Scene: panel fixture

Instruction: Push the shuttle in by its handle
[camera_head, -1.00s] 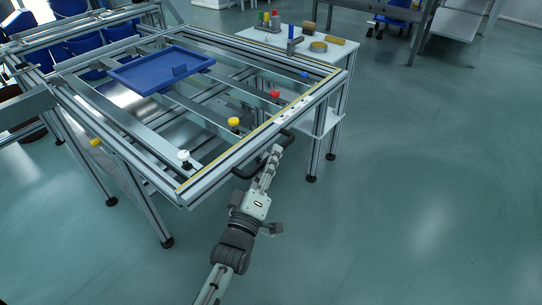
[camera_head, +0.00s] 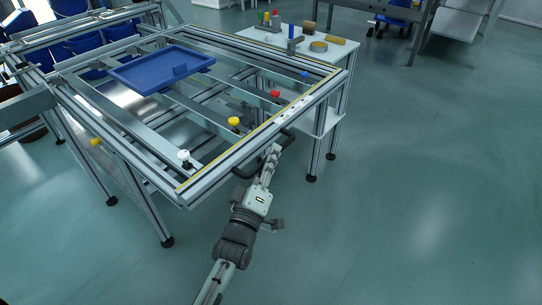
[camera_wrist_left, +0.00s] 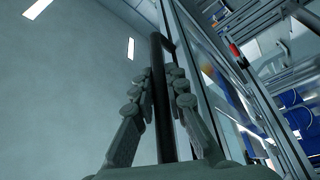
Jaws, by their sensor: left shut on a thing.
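The shuttle is a metal frame (camera_head: 222,161) with a yellow-striped front rail, lying on top of the panel fixture. Its black handle (camera_head: 240,173) sticks out from the front side. My left gripper (camera_head: 271,158) is at the handle, with its fingers around the bar. In the left wrist view the black handle bar (camera_wrist_left: 160,100) runs between the two fingers of the left gripper (camera_wrist_left: 163,88), which are closed on it. The gripped part of the bar is partly hidden by the fingers. My right gripper is in neither view.
A blue tray (camera_head: 135,82) lies on the fixture. A white side table (camera_head: 335,52) with tools and tape rolls stands behind. The floor at the right is clear.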

